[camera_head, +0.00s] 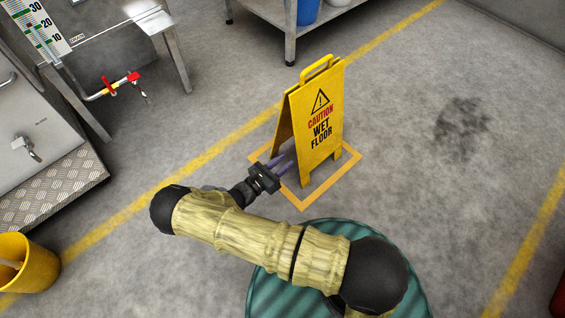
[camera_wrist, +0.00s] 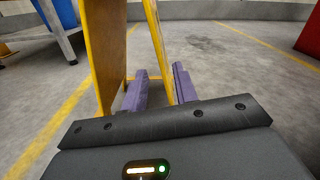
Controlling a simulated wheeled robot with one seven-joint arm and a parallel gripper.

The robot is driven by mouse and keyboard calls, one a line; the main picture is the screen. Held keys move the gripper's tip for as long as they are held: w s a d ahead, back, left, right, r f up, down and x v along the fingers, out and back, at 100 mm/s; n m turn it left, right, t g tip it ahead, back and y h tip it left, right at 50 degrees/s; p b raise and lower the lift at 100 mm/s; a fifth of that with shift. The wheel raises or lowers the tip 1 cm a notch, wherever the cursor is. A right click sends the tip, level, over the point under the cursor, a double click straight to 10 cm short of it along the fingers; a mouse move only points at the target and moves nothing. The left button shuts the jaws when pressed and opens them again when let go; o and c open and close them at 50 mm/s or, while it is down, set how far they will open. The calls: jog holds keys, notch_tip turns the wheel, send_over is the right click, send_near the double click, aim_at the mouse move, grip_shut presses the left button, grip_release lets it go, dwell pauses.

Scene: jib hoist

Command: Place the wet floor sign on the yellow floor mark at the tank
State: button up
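The yellow wet floor sign (camera_head: 322,118) stands upright and spread on the floor. Its feet are within or over the yellow floor mark (camera_head: 318,196), a square outline near the tank. My gripper (camera_head: 278,166) is low, just left of the sign and apart from its front panel in the head view. In the wrist view my gripper (camera_wrist: 160,88) shows two purple fingers apart with nothing clearly between them. The sign's panel (camera_wrist: 105,45) rises just ahead, with a leg behind the fingers. Whether a finger touches the sign I cannot tell.
The tank (camera_head: 45,130) with a level gauge and red-handled valve is at left, above a tread-plate step (camera_head: 55,188). A yellow bucket (camera_head: 28,264) stands lower left. A metal shelf (camera_head: 290,22) with blue buckets is behind. Floor right of the sign is clear, with a dark stain (camera_head: 460,125).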

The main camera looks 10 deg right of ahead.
jog(key=s+d+r+m+g+y, duration=0.2)
jog(key=s+d+r+m+y, duration=0.1)
jog(key=r+m, duration=0.6)
jog(key=s+d+r+m+g+y, duration=0.3)
jog(key=s+r+m+y, duration=0.3)
jog(key=r+m, duration=0.3)
jog(key=s+d+r+m+g+y, duration=0.3)
jog(key=s+r+m+y, duration=0.1)
jog(key=r+m, duration=0.5)
notch_tip(320, 180, up, 3)
jog(key=shift+s+f+y, duration=0.15)
jog(key=shift+s+y, duration=0.15)
jog(key=shift+y, duration=0.5)
jog(key=shift+d, duration=0.1)
jog(key=w+p+v, duration=0.1)
jog(key=p+v, duration=0.6)
jog(key=p, duration=0.1)
jog(key=w+p+v, duration=0.2)
jog(key=p+v, duration=0.6)
jog(key=shift+w+r, duration=0.2)
jog(key=shift+r, duration=0.55)
